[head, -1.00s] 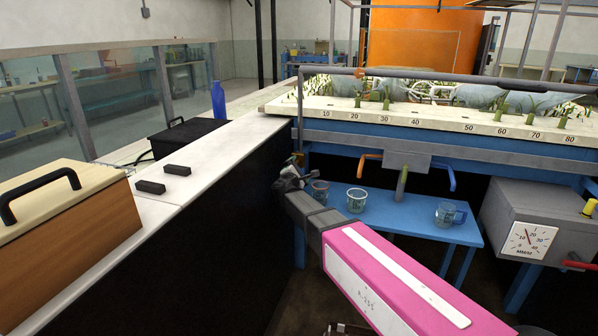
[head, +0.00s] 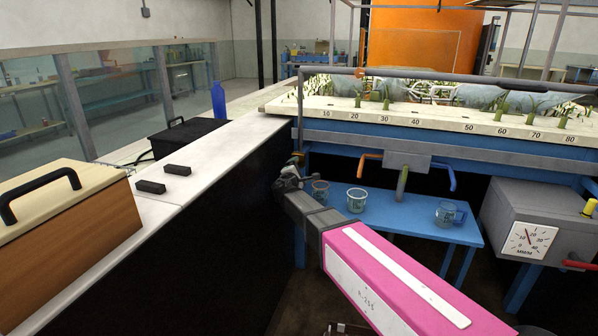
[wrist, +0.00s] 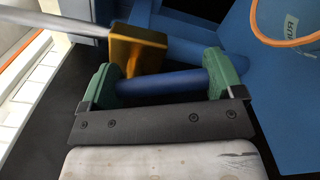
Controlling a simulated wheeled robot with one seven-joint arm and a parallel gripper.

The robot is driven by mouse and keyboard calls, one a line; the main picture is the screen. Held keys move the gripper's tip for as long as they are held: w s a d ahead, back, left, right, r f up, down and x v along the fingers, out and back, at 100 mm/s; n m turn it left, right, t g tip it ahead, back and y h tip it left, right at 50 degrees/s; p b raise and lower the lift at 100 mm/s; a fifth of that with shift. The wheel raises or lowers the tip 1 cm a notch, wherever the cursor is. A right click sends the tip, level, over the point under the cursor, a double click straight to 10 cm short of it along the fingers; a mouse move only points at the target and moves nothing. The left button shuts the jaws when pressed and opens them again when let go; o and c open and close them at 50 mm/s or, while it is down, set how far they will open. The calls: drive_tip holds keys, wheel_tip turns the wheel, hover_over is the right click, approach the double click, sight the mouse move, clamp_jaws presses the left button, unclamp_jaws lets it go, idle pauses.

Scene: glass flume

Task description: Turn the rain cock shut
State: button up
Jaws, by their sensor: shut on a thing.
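The rain cock shows in the wrist view as a brass-coloured block (wrist: 138,46) on a grey pipe, with a blue round bar (wrist: 160,84) just in front of it that looks like its handle. My gripper (wrist: 160,82) has a green pad at each end of this bar and is shut on it. In the head view my gripper (head: 288,180) is small and dark, at the left end of the flume's blue frame. A bit of brass (head: 297,160) shows just above it; the handle is hidden there.
A blue low table (head: 400,228) with clear cups (head: 356,199) and a jug (head: 446,213) stands right of my gripper. A white-topped bench (head: 215,150) with a dark side is close on the left. A grey gauge box (head: 535,222) stands at right.

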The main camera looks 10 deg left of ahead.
drive_tip(key=shift+a+f+m, duration=0.1)
drive_tip(key=shift+a+m, duration=0.1)
drive_tip(key=shift+m, duration=0.65)
drive_tip(key=shift+a+f+m, duration=0.1)
drive_tip(key=shift+a+m, duration=0.1)
drive_tip(key=shift+m, duration=0.7)
drive_tip(key=shift+a+f+m, duration=0.1)
drive_tip(key=shift+a+m, duration=0.1)
drive_tip(key=shift+m, duration=0.65)
drive_tip(key=o, duration=1)
drive_tip(key=shift+o, duration=0.2)
drive_tip(key=s, duration=1)
drive_tip(key=shift+s+a, duration=0.35)
drive_tip(key=shift+a, duration=0.1)
drive_tip(key=shift+s, duration=0.1)
